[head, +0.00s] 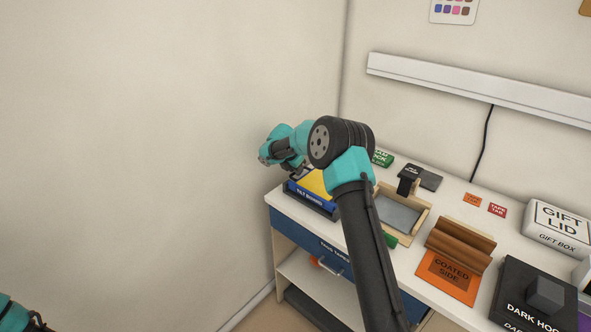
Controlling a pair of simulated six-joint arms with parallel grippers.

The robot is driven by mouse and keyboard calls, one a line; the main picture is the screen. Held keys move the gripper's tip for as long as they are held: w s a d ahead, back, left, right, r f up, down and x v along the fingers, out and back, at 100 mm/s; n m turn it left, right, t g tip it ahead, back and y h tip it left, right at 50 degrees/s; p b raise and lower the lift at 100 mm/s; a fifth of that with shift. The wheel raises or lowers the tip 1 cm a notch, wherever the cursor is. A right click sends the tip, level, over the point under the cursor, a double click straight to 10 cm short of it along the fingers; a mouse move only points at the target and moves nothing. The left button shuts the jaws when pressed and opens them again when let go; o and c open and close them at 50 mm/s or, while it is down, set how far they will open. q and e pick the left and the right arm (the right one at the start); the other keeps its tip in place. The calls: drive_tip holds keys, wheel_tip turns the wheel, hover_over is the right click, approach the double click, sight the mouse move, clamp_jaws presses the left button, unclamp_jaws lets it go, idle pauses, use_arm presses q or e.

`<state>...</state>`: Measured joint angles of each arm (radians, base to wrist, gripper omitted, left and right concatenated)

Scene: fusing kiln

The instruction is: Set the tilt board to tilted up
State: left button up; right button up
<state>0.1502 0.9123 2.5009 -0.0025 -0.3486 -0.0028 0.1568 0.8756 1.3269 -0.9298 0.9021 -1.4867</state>
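The tilt board (313,184) is at the left end of the white worktop in the head view. It has a yellow top and a blue front edge with white lettering, which seems to name it. Its top looks low, but my arm hides part of it, so its exact tilt is unclear. My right gripper (284,158) is just above and behind the board's left side. Its fingers are too small and partly hidden to tell open from shut, or whether they touch the board. My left arm shows only as a teal and dark piece at the bottom left corner.
A wooden tray with a grey panel (398,213) stands right of the board. Further right are a brown ridged block (460,243), an orange "coated side" sheet (447,278), a dark box (535,296) and a white gift box (560,226). A blue drawer (300,240) is below.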

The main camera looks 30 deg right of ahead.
clamp_jaws()
